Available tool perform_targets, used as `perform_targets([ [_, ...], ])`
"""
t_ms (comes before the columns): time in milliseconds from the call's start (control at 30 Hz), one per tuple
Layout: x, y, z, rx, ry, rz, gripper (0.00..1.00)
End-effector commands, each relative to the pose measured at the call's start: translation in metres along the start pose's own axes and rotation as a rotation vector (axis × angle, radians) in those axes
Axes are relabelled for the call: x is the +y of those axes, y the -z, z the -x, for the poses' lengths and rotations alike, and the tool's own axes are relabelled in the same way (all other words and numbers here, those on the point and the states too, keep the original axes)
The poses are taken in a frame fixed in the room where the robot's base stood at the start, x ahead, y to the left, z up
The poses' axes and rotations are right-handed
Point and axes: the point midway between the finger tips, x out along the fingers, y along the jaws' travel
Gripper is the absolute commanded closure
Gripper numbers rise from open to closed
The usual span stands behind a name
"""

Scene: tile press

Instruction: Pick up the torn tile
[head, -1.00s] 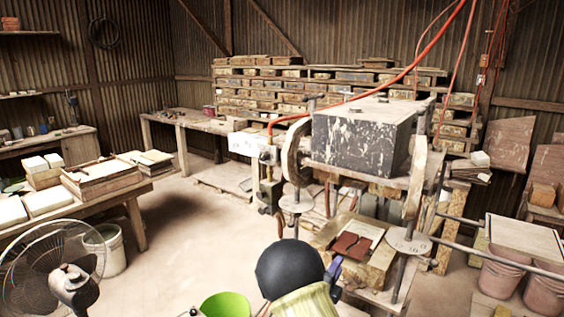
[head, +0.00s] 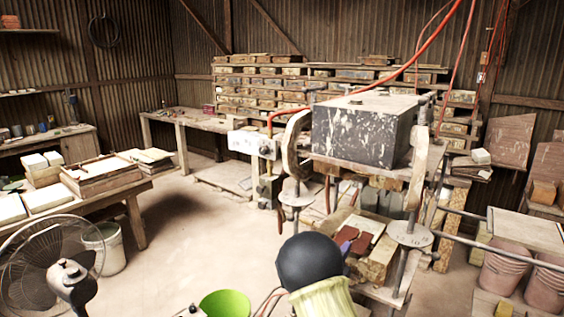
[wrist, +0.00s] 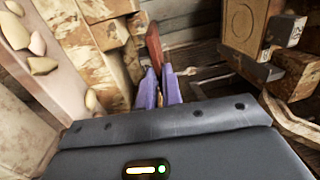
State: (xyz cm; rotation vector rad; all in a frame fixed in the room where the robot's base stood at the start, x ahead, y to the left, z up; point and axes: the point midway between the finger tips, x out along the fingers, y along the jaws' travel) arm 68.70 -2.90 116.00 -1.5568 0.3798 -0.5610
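The torn tile (head: 361,243) is a reddish-brown slab at the press bed, partly hidden behind my gripper in the head view. In the wrist view the tile (wrist: 154,46) shows as a narrow red-brown strip, seen nearly edge-on, its near end between the two purple fingers. My gripper (wrist: 160,72) appears shut on it. In the head view my gripper (head: 345,249) is at the bed's front, mostly hidden behind my dark round wrist. Whether the tile still touches the bed is hard to tell.
The press (head: 365,130) has a heavy dark block above the bed and side posts close by. A pale slab (head: 365,224) lies behind the tile. Open floor lies to the left.

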Motion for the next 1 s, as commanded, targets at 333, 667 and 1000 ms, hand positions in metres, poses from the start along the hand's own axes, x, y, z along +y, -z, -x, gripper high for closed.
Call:
perform_targets([
  [333, -0.004, 0.0, 0.0, 0.001, 0.001, -0.001, 1.0],
  [667, -0.011, 0.0, -0.001, 0.0, 0.001, -0.001, 1.0],
  [1000, -0.012, 0.0, -0.001, 0.0, 0.001, 0.0, 1.0],
])
